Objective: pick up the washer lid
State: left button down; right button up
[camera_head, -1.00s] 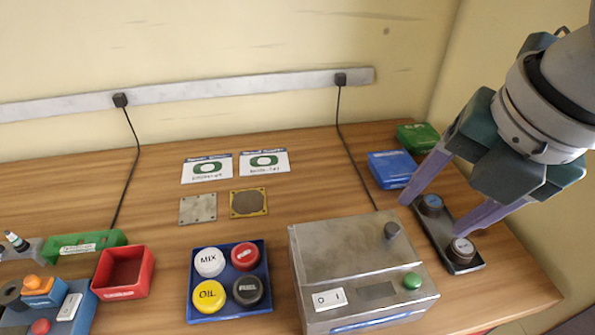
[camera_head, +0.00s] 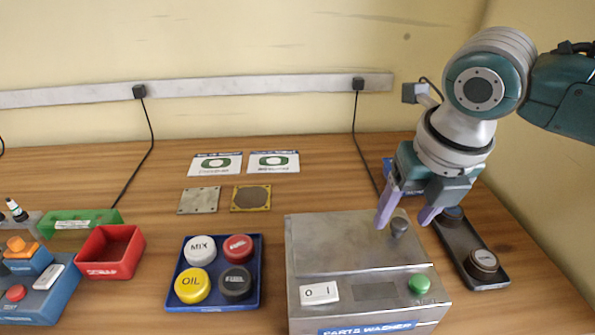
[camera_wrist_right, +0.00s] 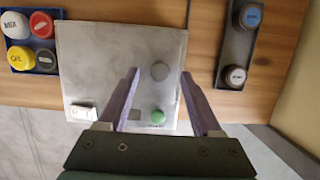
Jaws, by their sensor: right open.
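The washer lid (camera_head: 345,238) is the flat metal top of the parts washer (camera_head: 372,326), lying closed. I cannot tell the exact height of the fingertips over the lid. My left gripper is not in view.
A dark tray (camera_head: 452,247) with two round caps lies right of the washer. A blue tray (camera_head: 213,303) with several labelled caps and a red bin (camera_head: 136,252) stand to the left. The washer front has a white switch (camera_head: 319,293) and a green button (camera_head: 419,284).

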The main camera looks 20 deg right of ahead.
jog(key=shift+x, duration=0.95)
jog(key=shift+c, duration=0.3)
grip_shut()
